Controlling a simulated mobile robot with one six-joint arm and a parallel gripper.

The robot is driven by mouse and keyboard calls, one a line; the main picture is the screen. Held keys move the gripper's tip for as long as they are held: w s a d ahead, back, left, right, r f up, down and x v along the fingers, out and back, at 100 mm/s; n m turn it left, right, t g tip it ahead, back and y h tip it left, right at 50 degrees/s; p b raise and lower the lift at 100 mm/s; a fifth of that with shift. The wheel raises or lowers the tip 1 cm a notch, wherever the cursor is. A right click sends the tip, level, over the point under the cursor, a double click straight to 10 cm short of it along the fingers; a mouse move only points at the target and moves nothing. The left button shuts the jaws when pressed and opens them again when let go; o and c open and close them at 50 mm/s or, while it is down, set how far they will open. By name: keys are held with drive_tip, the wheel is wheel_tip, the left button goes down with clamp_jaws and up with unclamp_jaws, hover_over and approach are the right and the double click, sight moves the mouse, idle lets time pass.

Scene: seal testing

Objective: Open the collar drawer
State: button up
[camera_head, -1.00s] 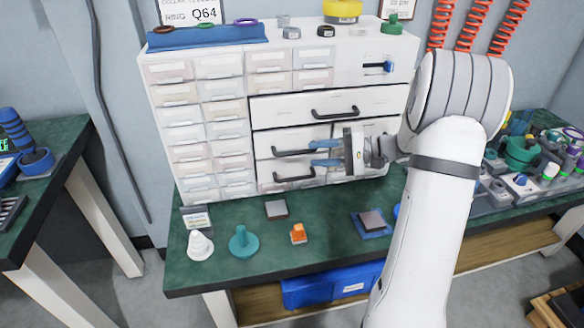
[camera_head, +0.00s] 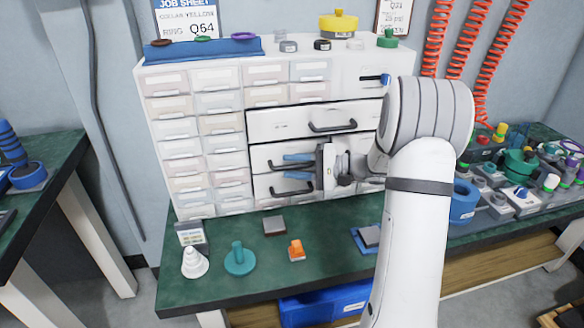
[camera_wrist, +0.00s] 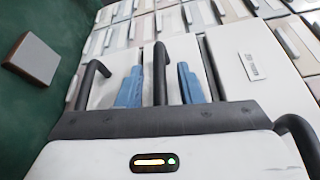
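The white drawer cabinet (camera_head: 193,187) stands against the wall on the green bench. Its larger drawers include a wide upper one with a black handle (camera_head: 332,126) and two smaller ones stacked below at left. My gripper (camera_head: 286,165) is in front of the upper of these two. Its blue fingers are apart, on either side of that drawer's black handle (camera_head: 276,166). In the wrist view the handle (camera_wrist: 160,75) stands between the fingers, with a gap visible to the right finger; contact is unclear. The drawers look shut. Which one is the collar drawer is not readable.
The lower drawer's handle (camera_head: 291,190) is close below my fingers. An orange part (camera_head: 296,251), a teal part (camera_head: 240,260) and a white cone (camera_head: 194,263) stand on the bench. Fittings crowd the right. A job sheet (camera_head: 187,17) reads collar yellow, ring Q64.

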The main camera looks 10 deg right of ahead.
clamp_jaws()
idle(0.4)
